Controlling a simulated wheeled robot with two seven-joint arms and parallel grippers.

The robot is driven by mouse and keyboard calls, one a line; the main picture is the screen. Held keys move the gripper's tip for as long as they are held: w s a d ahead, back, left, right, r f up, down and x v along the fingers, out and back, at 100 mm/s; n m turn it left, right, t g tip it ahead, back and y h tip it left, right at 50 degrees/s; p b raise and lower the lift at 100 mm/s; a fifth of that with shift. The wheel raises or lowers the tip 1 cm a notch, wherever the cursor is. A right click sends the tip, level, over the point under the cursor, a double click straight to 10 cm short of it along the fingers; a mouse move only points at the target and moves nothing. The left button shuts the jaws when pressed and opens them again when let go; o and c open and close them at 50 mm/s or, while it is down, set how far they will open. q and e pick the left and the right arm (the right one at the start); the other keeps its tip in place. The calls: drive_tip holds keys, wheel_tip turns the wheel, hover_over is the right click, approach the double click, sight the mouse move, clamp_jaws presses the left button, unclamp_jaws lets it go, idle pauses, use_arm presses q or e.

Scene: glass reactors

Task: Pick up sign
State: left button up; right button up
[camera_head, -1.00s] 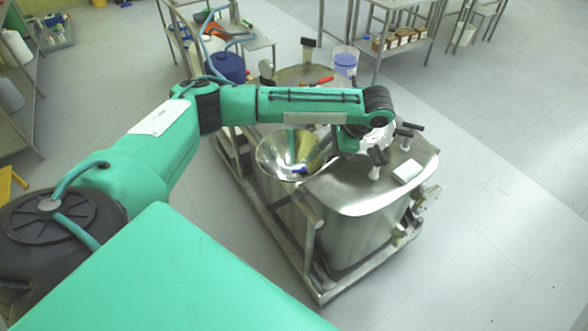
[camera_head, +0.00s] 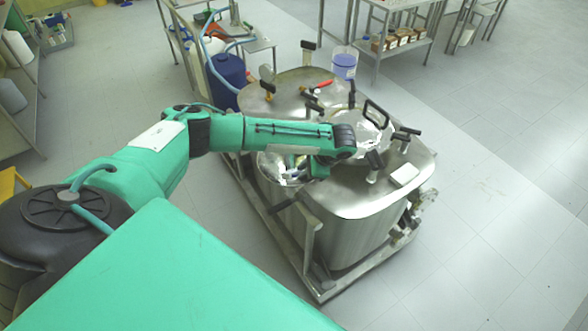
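A small white plate (camera_head: 405,174), which may be the sign, lies on the steel reactor lid (camera_head: 375,196) near its right edge. I cannot read anything on it. My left arm reaches in from the left over the reactor. My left gripper (camera_head: 319,168) points down over the right part of the funnel-like steel bowl (camera_head: 268,170), left of the white plate and apart from it. Its fingers are too small and hidden to show whether they are open or hold anything. My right gripper is out of view.
Black-handled fittings (camera_head: 376,160) and a clear round glass port (camera_head: 372,127) stand on the lid. A second steel lid (camera_head: 290,92) with a red-handled tool (camera_head: 322,85) lies behind. A blue drum (camera_head: 227,75) and a bucket (camera_head: 344,63) stand beyond. The floor at right is clear.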

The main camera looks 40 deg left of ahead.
sight(296, 174)
use_arm(q)
drive_tip(key=shift+x, duration=1.1)
clamp_jaws()
